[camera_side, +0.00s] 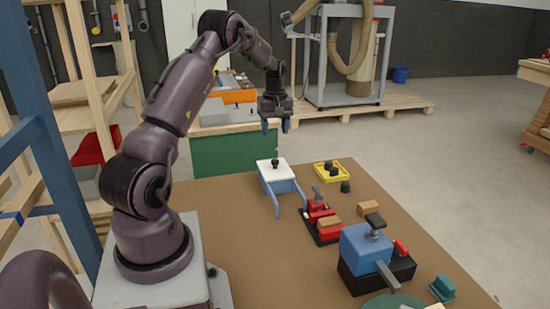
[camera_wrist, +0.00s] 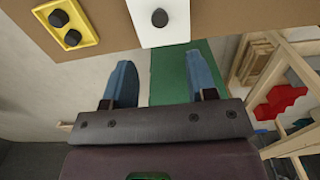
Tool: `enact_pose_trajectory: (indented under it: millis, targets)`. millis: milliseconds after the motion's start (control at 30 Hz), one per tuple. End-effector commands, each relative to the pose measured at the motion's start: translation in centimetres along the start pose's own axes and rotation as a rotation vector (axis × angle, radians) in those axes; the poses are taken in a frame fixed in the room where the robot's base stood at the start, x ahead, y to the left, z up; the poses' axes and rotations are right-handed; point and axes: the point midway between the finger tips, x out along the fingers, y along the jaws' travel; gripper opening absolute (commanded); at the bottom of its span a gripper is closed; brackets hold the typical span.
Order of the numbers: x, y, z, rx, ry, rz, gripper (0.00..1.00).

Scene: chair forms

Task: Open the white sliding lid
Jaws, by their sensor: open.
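The white sliding lid (camera_side: 275,170) lies flat on top of a blue box (camera_side: 283,187) near the far edge of the brown table. A black knob (camera_side: 275,162) stands up from the lid. In the wrist view the white lid (camera_wrist: 163,28) is at the top centre, with its dark knob (camera_wrist: 160,17) seen from above. My gripper (camera_side: 276,126) hangs above and a little beyond the lid, apart from it. Its two blue fingers, also in the wrist view (camera_wrist: 158,82), are spread wide with nothing between them.
Two blue rails (camera_side: 277,204) extend from the box toward the front. A yellow tray (camera_side: 331,172) with black knobs stands to its right. A red fixture (camera_side: 319,222) and a blue block device (camera_side: 367,246) stand nearer the front. The table left of the box is clear.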

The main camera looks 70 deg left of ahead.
Motion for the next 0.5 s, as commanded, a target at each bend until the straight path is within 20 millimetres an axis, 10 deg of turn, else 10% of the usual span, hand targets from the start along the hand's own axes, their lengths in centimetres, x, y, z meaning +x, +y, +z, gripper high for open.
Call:
enact_pose_trajectory:
  millis: [500]
  targets:
    - [9.3, 0.0, 0.0, 0.002, -0.002, -0.001, 0.52]
